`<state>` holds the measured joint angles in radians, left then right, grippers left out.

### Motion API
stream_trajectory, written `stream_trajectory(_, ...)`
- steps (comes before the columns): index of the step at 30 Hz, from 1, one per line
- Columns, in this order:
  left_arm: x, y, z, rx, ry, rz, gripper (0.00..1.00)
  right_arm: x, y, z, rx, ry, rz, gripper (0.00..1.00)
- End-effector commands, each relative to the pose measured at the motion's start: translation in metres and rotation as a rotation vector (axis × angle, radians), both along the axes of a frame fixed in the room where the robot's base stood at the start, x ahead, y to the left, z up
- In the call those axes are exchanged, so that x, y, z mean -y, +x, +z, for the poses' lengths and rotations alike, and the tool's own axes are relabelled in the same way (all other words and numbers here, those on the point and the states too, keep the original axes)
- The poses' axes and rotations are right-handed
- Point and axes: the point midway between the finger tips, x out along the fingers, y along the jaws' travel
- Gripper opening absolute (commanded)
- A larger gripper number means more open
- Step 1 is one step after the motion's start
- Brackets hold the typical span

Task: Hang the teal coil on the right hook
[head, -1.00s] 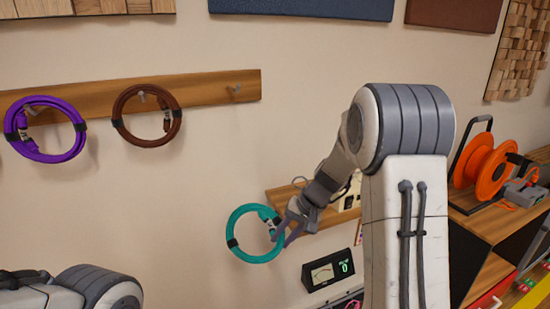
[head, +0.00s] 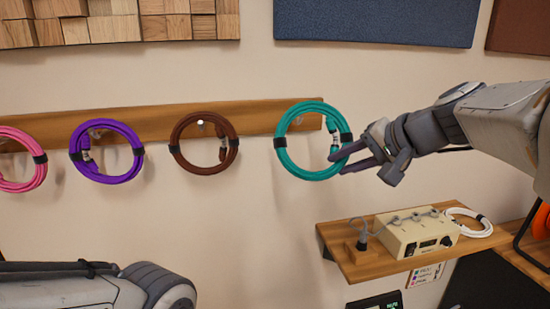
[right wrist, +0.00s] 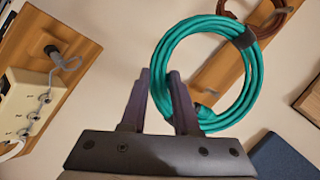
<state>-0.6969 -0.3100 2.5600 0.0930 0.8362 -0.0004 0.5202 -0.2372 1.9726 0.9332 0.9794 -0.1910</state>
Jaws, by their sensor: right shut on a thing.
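The teal coil (head: 281,152) hangs upright in my right gripper (head: 345,160), in front of the right end of the wooden rail. The gripper is shut on its right side, near the black band and plug. The right hook (head: 298,121) shows through the upper part of the ring. I cannot tell whether the coil is around the hook or still in front of it. In the right wrist view the fingers (right wrist: 160,100) meet the lower left side of the teal coil (right wrist: 162,58). My left gripper is out of view; only part of that arm shows.
A brown coil (head: 178,148), a purple coil (head: 77,165) and a pink coil (head: 40,175) hang along the wooden rail (head: 255,119) to the left. Below right, a shelf (head: 365,268) holds a beige box (head: 415,235) and a white coil (head: 470,215). The wall below the teal coil is clear.

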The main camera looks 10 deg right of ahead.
Motion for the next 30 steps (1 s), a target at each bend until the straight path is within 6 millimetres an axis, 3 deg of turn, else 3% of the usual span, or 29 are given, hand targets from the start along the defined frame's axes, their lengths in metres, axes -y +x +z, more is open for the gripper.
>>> stream_trajectory(30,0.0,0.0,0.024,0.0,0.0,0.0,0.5,0.0,0.061,-0.004,0.0,0.0,-0.004,0.0)
